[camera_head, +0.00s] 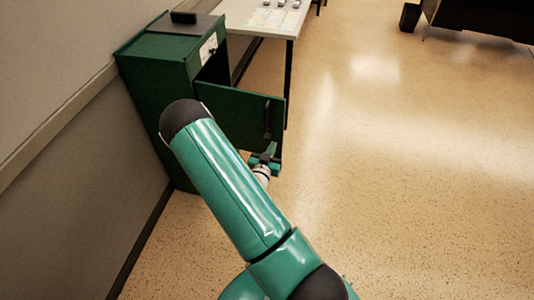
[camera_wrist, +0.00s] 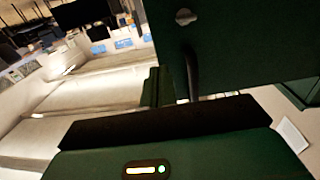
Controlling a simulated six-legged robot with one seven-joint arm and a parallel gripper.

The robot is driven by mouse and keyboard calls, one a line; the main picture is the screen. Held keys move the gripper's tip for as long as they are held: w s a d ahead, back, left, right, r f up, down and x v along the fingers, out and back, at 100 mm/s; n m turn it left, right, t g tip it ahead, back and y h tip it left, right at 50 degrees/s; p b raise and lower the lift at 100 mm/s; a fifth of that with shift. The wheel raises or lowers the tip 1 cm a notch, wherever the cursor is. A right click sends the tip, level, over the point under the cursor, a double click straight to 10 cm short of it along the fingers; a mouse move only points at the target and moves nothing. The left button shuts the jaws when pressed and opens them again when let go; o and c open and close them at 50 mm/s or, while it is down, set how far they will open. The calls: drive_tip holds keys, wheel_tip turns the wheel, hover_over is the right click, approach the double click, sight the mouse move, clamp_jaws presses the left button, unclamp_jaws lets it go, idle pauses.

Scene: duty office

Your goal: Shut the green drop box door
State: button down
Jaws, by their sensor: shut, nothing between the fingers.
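The green drop box (camera_head: 160,75) stands against the left wall in the head view. Its door (camera_head: 235,108) is open and swung out to the right, with a dark upright handle (camera_head: 267,118) near its free edge. My gripper (camera_head: 268,156) is shut and empty, close to the lower free corner of the door. I cannot tell whether it touches the door. In the wrist view the door (camera_wrist: 255,45) fills the upper right, with its black handle (camera_wrist: 192,72) and a round metal piece (camera_wrist: 185,16). My arm hides the lower front of the box in the head view.
A table (camera_head: 275,22) with papers stands behind the box; its leg is just beyond the door. A dark bin (camera_head: 410,16) and dark furniture (camera_head: 485,18) are at the far right. The floor (camera_head: 410,170) to the right is clear. The wall (camera_head: 50,130) bounds the left.

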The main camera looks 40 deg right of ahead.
sight(281, 128)
drive_tip(key=x, duration=0.8)
drive_tip(key=shift+r, duration=0.15)
drive_tip(key=shift+d, duration=0.1)
